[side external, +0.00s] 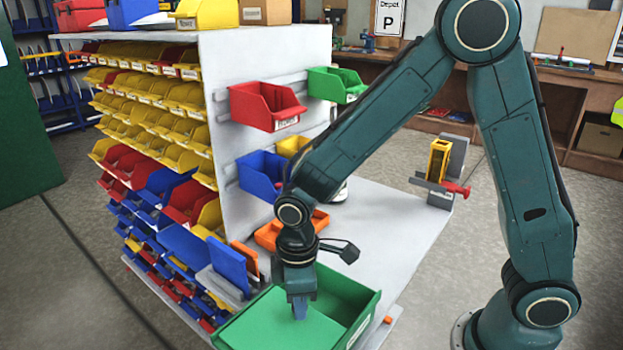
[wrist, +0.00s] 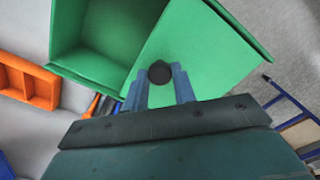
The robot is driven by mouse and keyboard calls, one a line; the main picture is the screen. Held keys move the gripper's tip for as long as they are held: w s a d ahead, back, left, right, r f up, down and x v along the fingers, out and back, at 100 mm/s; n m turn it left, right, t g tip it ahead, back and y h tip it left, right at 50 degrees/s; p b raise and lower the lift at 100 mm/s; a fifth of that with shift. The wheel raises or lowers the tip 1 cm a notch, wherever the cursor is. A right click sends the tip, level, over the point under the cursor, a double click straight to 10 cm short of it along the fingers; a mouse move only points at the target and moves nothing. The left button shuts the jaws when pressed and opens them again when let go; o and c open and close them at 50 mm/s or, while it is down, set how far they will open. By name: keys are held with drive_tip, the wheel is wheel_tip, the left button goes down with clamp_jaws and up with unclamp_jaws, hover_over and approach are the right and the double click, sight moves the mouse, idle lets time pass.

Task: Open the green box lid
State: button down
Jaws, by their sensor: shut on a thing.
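The green box (side external: 362,322) stands at the front end of the white surface; its open, empty-looking interior shows on one side. In the wrist view the box (wrist: 100,30) is at the upper left. Its flat green lid (side external: 262,325) covers only part of the opening and sits at an angle to the box; the lid (wrist: 205,55) fills the upper middle of the wrist view. My gripper (side external: 299,306) points down over the lid. In the wrist view my gripper (wrist: 159,80) is shut on the lid's round dark knob (wrist: 159,72).
An orange tray (side external: 275,235) lies just behind the box. A rack of yellow, red and blue bins (side external: 160,115) stands at the left, with a red bin (side external: 266,106) and a blue bin (side external: 262,175) on its white panel.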

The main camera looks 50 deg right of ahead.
drive_tip(key=shift+a, duration=0.2)
drive_tip(key=c, duration=1.1)
unclamp_jaws()
drive_tip(key=shift+r, duration=0.1)
wheel_tip(320, 180, up, 14)
drive_tip(key=shift+f, duration=0.15)
drive_tip(key=shift+s+d+r+m+t, duration=1)
drive_tip(key=shift+s+d+m, duration=0.5)
drive_tip(key=shift+s+d, duration=0.9)
drive_tip(key=shift+s+d+r+m+t, duration=0.85)
drive_tip(key=shift+s+d+r+m, duration=0.5)
drive_tip(key=shift+s+d, duration=1.05)
drive_tip(key=shift+s+d+r+m+t, duration=0.9)
drive_tip(key=shift+s+d+m, duration=0.95)
drive_tip(key=shift+s, duration=0.95)
